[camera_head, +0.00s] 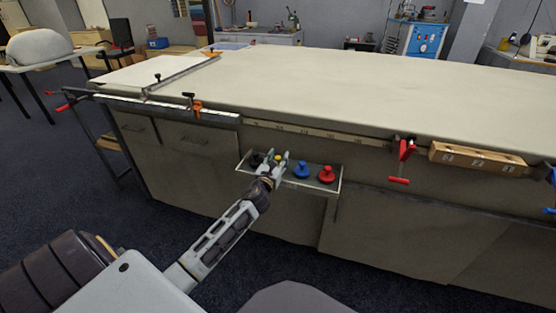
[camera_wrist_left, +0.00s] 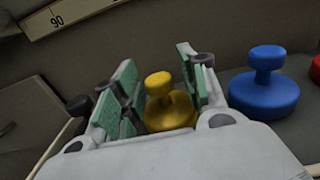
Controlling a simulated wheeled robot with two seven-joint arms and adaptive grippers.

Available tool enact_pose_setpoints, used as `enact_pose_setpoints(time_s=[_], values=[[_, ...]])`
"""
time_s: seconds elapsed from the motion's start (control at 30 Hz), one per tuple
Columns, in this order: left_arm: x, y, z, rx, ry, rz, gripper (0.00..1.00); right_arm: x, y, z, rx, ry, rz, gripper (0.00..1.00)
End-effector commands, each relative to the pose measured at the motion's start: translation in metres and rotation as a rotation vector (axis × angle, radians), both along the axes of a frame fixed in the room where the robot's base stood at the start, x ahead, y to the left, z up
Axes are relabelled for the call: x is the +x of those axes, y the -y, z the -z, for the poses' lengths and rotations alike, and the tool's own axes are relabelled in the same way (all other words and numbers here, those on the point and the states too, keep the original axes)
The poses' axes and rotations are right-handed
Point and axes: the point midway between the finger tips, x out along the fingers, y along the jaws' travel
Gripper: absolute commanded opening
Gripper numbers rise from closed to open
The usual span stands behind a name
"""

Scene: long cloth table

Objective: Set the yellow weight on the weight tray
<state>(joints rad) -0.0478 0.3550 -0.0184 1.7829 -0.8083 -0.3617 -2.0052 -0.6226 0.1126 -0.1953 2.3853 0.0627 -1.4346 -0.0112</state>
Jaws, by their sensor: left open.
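The yellow weight (camera_head: 277,158) stands on a shallow tray (camera_head: 322,185) at the front of the long table, between a black weight (camera_head: 257,159) and a blue weight (camera_head: 302,170). My left gripper (camera_head: 276,161) is open at the tray, with its fingers on either side of the yellow weight. In the left wrist view, the yellow weight (camera_wrist_left: 170,107) shows its knob and round base between the green-padded fingers (camera_wrist_left: 160,85). The finger pads look apart from the knob; contact lower down is hidden. My right gripper is not in view.
A red weight (camera_head: 327,174) stands right of the blue one, close by. A red-handled clamp (camera_head: 402,160) and a wooden block with number labels (camera_head: 477,159) sit farther right along the table edge. The cloth tabletop (camera_head: 330,90) is mostly clear.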

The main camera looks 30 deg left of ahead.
Motion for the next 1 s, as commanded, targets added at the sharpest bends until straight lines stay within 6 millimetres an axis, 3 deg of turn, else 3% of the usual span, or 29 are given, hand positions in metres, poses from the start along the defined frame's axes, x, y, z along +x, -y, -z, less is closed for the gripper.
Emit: enact_pose_setpoints(time_s=[0.37,1.0], values=[[-0.013,0.003,-0.002,0.000,-0.001,0.000,0.42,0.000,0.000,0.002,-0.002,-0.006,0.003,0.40],[-0.065,0.016,-0.002,0.000,-0.001,0.000,0.42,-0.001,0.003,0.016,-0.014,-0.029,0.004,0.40]])
